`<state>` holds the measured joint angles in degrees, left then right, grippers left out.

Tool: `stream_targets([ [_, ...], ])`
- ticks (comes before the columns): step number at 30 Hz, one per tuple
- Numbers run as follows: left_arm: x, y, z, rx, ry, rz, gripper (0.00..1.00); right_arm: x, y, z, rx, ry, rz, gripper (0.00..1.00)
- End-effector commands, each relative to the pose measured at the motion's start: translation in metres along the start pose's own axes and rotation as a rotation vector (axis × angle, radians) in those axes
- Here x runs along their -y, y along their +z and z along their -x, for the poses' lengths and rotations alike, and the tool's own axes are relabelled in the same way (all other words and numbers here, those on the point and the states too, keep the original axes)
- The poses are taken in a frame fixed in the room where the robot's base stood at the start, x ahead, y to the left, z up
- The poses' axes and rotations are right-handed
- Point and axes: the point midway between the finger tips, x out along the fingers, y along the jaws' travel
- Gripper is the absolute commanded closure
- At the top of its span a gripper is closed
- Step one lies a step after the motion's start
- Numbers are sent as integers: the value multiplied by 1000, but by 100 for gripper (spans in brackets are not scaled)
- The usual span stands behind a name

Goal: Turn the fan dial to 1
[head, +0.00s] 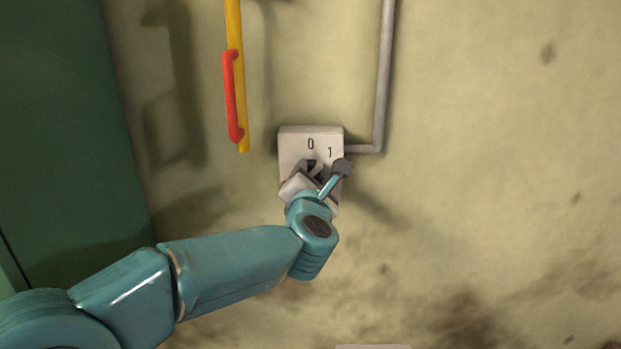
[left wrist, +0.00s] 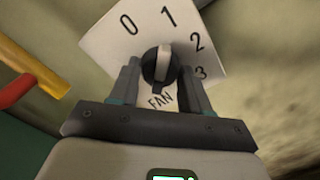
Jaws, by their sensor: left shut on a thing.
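The fan dial is a round black knob (left wrist: 152,68) with a pale bar, on a white box (head: 296,138) on the wall. The box face (left wrist: 110,40) carries 0, 1, 2, 3 and the word FAN. In the left wrist view the bar points up, roughly at the 1. My left gripper (head: 318,173) is shut on the knob, with one finger on each side. In the head view the gripper hides most of the knob and the lower numbers. My right gripper is not in view.
A yellow pole (head: 234,28) with a red handle (head: 231,97) runs down the wall left of the box. A grey conduit (head: 384,75) joins the box from the right. A green panel (head: 60,130) stands at far left. The wall at right is clear.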

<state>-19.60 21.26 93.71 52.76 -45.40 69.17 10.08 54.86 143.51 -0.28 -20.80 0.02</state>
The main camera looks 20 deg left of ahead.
Motion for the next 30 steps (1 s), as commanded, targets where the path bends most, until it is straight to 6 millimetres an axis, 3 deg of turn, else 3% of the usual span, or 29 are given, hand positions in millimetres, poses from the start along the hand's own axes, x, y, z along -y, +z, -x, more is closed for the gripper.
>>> stream_targets([
  [7, -1, 0, 0, 0, 3, 1, 84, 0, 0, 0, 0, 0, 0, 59],
  [8, -1, 0, 0, 0, 3, 1, 50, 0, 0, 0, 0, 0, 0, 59],
  [10, -1, 0, 0, 0, 3, 1, 28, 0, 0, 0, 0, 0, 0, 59],
  [22, 1, 0, 8, 2, 0, 2, 28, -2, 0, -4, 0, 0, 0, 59],
  [26, 2, -1, 33, 5, 0, 2, 28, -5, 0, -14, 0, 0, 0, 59],
  [30, 2, -1, 71, 6, 0, 2, 28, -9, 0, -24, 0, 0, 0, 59],
])
